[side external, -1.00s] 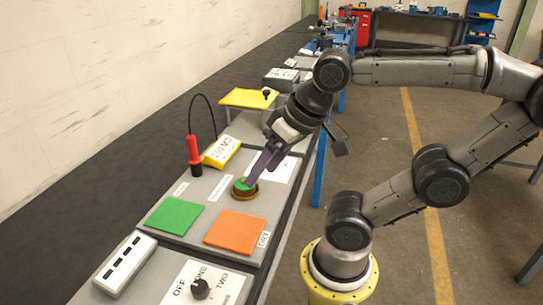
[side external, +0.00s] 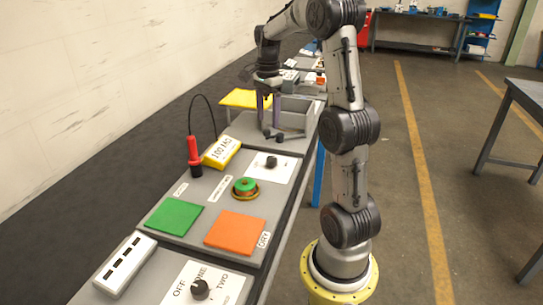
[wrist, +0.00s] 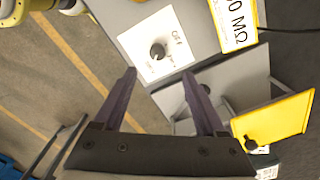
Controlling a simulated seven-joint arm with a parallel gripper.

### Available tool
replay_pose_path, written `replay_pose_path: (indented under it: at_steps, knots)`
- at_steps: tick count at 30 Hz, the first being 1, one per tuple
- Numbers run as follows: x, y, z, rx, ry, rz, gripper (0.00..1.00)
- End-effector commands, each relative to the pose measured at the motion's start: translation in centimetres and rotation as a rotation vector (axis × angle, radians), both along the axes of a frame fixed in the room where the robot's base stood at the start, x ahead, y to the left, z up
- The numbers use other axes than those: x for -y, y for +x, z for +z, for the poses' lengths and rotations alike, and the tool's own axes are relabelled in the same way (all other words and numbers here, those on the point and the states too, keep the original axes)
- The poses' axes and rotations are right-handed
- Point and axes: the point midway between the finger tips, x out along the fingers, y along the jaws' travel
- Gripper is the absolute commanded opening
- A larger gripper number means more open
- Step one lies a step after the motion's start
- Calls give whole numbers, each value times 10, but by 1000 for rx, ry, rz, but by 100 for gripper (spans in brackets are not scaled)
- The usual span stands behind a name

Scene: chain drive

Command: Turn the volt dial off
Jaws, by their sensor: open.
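A small dial with a black knob (side external: 271,162) sits on a white plate (side external: 284,172) on the grey bench panel. The wrist view shows the same knob (wrist: 158,51) beyond my fingertips, with an OFF mark on its plate. No word "volt" is readable. Another black knob (side external: 200,289) on a plate marked OFF, ONE and TWO is at the near end. My gripper (side external: 270,126) is open and points down behind the small dial, near the yellow board. In the wrist view, my gripper (wrist: 159,74) has two parted purple fingers with nothing between them. They do not touch the knob.
A yellow meter (side external: 222,152), a red probe (side external: 194,157) with a black cable and a green-topped round button (side external: 244,186) stand nearby. Green (side external: 174,216) and orange (side external: 235,230) squares lie nearer. A yellow board (side external: 246,98) is behind.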

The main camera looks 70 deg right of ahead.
Motion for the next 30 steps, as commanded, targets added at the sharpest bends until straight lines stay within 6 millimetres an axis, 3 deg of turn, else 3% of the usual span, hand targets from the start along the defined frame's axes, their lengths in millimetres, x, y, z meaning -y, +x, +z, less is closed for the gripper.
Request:
replay_pose_path:
  at_steps: [8, 21, 30]
  knots:
    - [7, -10, -20, -9, 11, -29, 74]
    - [7, -9, -103, -8, 11, -26, 74]
    - [7, -9, -138, -7, 9, -26, 74]
